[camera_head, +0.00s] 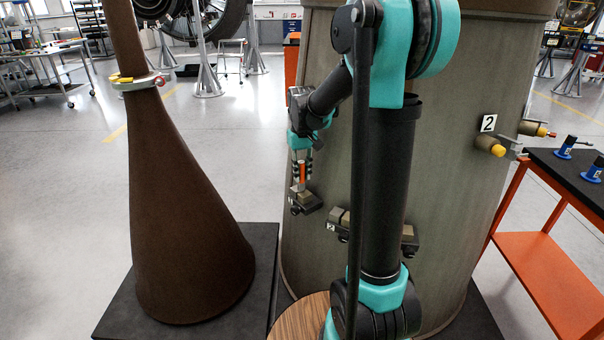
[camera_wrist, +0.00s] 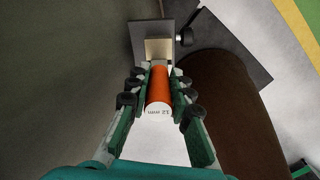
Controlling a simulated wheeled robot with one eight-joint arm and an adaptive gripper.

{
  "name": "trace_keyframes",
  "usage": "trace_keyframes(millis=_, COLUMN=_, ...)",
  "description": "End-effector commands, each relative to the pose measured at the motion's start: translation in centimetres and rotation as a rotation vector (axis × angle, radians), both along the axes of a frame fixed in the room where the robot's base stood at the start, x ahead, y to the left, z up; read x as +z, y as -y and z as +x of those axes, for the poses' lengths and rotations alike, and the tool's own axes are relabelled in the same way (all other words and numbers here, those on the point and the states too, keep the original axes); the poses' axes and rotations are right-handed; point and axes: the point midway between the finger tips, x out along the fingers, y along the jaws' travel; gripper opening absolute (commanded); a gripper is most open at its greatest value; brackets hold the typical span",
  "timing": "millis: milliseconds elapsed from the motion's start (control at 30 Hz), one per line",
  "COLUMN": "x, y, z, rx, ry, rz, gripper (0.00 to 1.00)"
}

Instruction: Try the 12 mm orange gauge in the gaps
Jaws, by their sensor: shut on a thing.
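The orange gauge (camera_wrist: 159,84) is held between the fingers of my gripper (camera_wrist: 158,90) in the wrist view. Its pale end reads "12 mm". In the head view, the gauge (camera_head: 302,172) points down from my gripper (camera_head: 301,166) just over a dark bracket (camera_head: 306,203) on the left side of the large grey-green casing (camera_head: 460,100). The bracket (camera_wrist: 152,35) and a light block (camera_wrist: 158,49) show ahead of the gauge in the wrist view. I cannot tell whether the gauge's far end touches the block or enters a gap. A second bracket, marked 2 (camera_head: 340,218), sits partly behind my arm.
A brown cone (camera_head: 185,230) on a dark base (camera_head: 120,310) stands left of the casing. An orange cart (camera_head: 550,270) with blue-based items (camera_head: 566,150) stands at the right. Yellow-tipped fittings (camera_head: 492,147) stick out near the casing's "2" label (camera_head: 488,123). Floor at left is open.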

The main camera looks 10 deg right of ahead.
Motion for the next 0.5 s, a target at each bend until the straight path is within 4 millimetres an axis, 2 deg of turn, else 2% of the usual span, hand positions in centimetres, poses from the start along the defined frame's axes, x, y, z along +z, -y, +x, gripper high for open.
trace_keyframes(millis=500, x=3.3, y=0.0, z=0.0, rx=0.0, ry=0.0, rz=0.0, gripper=0.0)
